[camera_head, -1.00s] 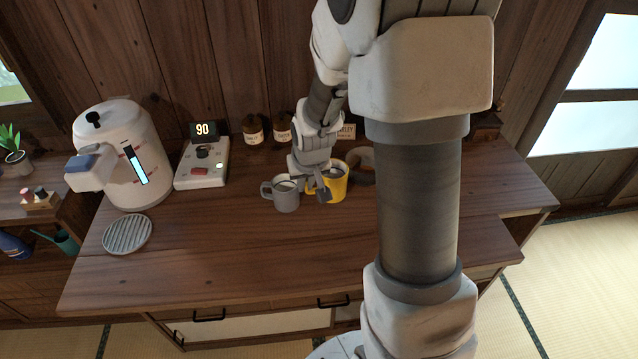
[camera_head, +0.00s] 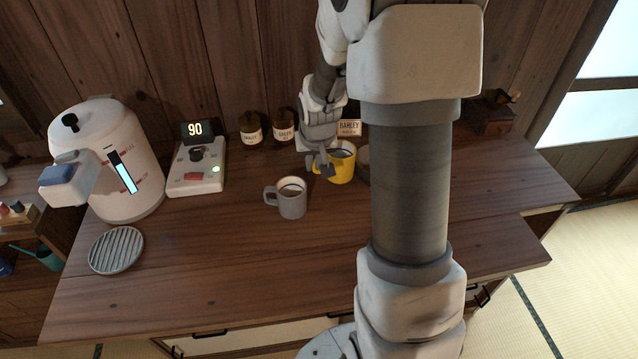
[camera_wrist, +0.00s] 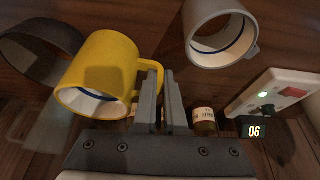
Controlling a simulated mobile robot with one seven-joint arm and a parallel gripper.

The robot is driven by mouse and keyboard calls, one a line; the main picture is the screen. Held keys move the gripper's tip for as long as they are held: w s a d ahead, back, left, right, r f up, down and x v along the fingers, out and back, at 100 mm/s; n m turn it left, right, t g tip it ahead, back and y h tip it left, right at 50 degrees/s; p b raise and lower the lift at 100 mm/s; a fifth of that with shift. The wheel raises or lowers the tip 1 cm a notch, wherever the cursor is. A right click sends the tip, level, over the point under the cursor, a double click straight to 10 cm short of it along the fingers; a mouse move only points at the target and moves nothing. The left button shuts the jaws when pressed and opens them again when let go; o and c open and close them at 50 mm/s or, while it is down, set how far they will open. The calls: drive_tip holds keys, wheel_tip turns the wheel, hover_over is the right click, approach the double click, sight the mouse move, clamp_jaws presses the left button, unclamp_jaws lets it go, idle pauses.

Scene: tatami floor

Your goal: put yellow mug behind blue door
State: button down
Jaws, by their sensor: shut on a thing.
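The yellow mug (camera_head: 345,165) is upright at the back middle of the wooden counter, right of the grey mug. My gripper (camera_head: 322,168) is at its left side, shut on its handle. In the wrist view the two fingers (camera_wrist: 162,92) are closed on the handle of the yellow mug (camera_wrist: 95,68). The mug looks a little above the counter, though its base is partly hard to judge. No blue door shows in either view.
A grey mug (camera_head: 292,203) stands just in front left. A white kettle (camera_head: 120,170), a panel reading 90 (camera_head: 196,168), brown jars (camera_head: 250,130), a BARLEY label (camera_head: 349,127) and a round slatted tray (camera_head: 116,250) are on the counter. The front counter is clear.

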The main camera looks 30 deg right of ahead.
drive_tip(key=shift+f+b, duration=0.45)
drive_tip(key=shift+f, duration=2.3)
drive_tip(key=shift+f, duration=0.25)
drive_tip(key=c, duration=1.3)
unclamp_jaws()
drive_tip(key=shift+r, duration=0.1)
drive_tip(key=shift+o, duration=0.2)
